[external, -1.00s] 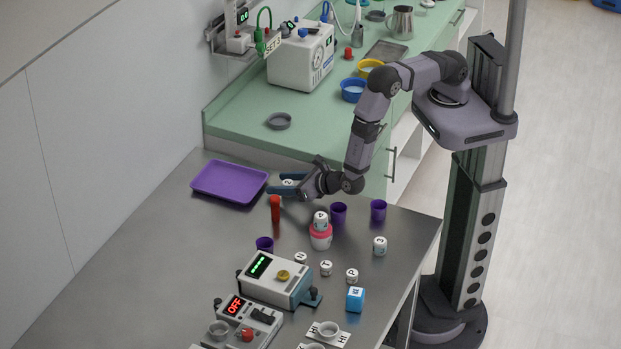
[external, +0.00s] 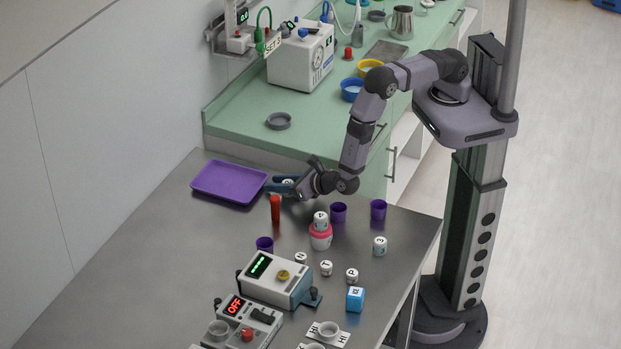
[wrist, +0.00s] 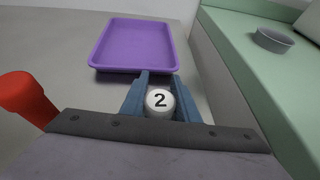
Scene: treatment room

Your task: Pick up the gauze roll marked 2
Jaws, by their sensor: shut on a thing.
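The gauze roll marked 2 (wrist: 160,102) is white with a black 2 on its end. It sits between the two blue fingers of my gripper (wrist: 154,92), which is shut on it. In the external view, my gripper (external: 282,187) is at the back of the steel table, just right of the purple tray, and only a small white part of the roll (external: 288,182) shows between the fingers. I cannot tell whether the roll still touches the table.
The purple tray (external: 229,182) lies just beyond my gripper. A red upright object (external: 275,208) stands close in front. Purple cups (external: 338,212) and a stacked pink-and-white item (external: 320,235) stand to the right. The green counter (external: 240,122) rises behind.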

